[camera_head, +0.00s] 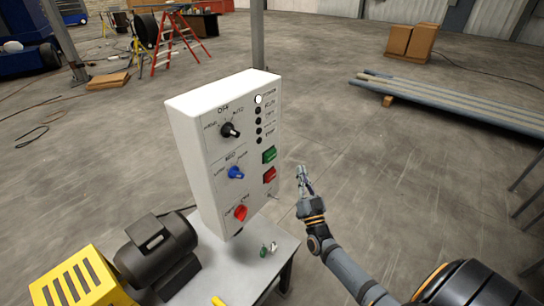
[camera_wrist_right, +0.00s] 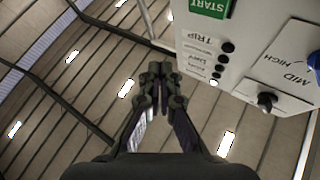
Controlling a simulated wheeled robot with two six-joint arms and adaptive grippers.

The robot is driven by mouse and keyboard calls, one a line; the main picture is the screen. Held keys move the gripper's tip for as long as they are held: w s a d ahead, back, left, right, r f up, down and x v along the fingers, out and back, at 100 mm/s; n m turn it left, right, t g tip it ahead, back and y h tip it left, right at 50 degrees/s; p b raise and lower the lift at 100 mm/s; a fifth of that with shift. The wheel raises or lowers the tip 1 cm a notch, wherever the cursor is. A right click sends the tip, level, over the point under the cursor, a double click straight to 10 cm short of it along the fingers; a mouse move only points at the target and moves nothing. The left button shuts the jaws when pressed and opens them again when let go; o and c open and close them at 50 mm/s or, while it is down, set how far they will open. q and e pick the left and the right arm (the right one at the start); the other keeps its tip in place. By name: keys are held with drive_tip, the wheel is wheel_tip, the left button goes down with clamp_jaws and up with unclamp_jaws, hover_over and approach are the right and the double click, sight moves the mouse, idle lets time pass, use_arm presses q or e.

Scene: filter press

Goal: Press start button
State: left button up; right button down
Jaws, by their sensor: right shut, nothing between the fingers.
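The white control box (camera_head: 221,145) stands upright on a small table. Its green button (camera_head: 269,154) sits on the right part of the panel, above a red button (camera_head: 269,174). In the right wrist view the green START button (camera_wrist_right: 208,6) is cut by the top edge, beside the panel's row of dark lamps. My right gripper (camera_head: 301,172) is shut and empty, just right of the two buttons and apart from them in the picture. Its closed fingers (camera_wrist_right: 160,70) point up in the wrist view, left of and below the START button. My left gripper is not seen.
The panel also has a black knob (camera_head: 230,130), a blue knob (camera_head: 236,172) and a red knob (camera_head: 240,212). A dark motor (camera_head: 157,249) and a yellow block (camera_head: 79,282) are at lower left. Small items lie on the table (camera_head: 236,262).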

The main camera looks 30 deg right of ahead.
drive_tip(key=b, duration=0.5)
approach(275, 151)
wheel_tip(275, 151, up, 2)
drive_tip(key=w+d, duration=0.2)
drive_tip(key=w, duration=0.1)
drive_tip(key=shift+w+a+r, duration=0.1)
drive_tip(key=shift+w+r, duration=0.3)
idle(0.7)
drive_tip(key=shift+w+a, duration=0.15)
drive_tip(key=shift+w, duration=0.25)
